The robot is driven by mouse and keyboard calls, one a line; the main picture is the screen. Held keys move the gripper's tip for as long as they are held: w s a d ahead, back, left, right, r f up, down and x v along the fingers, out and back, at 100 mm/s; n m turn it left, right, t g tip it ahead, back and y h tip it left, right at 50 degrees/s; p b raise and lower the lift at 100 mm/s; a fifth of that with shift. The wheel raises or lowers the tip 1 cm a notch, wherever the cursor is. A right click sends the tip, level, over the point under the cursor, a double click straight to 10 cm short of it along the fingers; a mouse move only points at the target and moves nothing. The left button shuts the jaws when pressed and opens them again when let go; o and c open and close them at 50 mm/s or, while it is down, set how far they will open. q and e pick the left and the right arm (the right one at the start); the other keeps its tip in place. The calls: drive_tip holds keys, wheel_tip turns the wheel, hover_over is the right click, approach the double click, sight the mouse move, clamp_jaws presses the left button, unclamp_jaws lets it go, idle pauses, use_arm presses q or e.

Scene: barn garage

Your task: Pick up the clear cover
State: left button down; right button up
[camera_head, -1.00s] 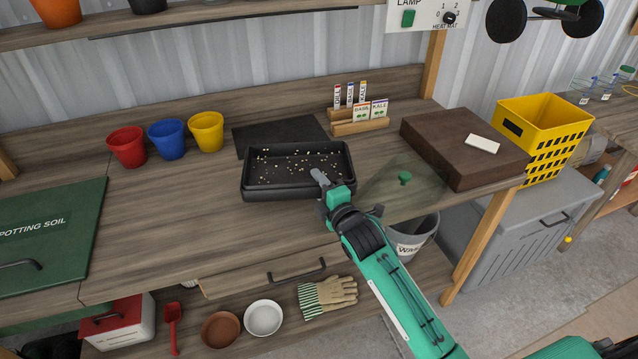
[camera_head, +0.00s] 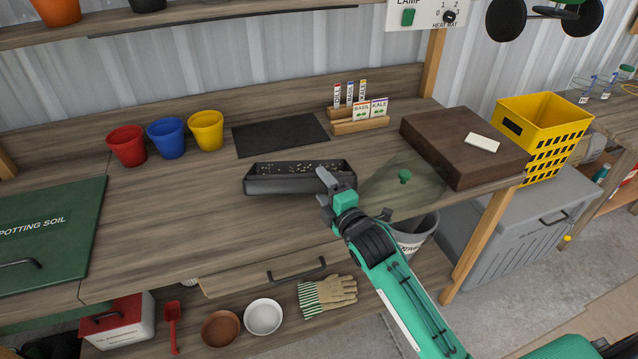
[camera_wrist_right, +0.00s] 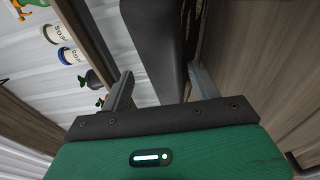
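The clear cover (camera_head: 385,190) is a see-through dome with a green knob (camera_head: 404,177), at the bench's front edge, right of my right gripper (camera_head: 328,184). The black seed tray (camera_head: 285,187) with dark soil and pale seeds is tilted, its front wall facing the head camera. My right gripper is at the tray's right end, not on the cover. In the right wrist view the gripper fingers (camera_wrist_right: 158,82) stand either side of the tray's dark wall (camera_wrist_right: 155,40) and look shut on it; their exact contact is hard to see. My left gripper is out of view.
A dark mat (camera_head: 280,133) lies behind the tray. Seed-packet racks (camera_head: 360,126) and a brown box (camera_head: 460,148) stand to the right. Red, blue and yellow pots (camera_head: 206,131) stand back left. The bench is clear left of the tray.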

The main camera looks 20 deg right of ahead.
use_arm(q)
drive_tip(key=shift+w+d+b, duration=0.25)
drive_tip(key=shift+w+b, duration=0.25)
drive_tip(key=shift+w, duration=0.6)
use_arm(e)
drive_tip(key=s+d, duration=0.1)
drive_tip(key=s, duration=0.8)
drive_tip(key=shift+d, duration=0.4)
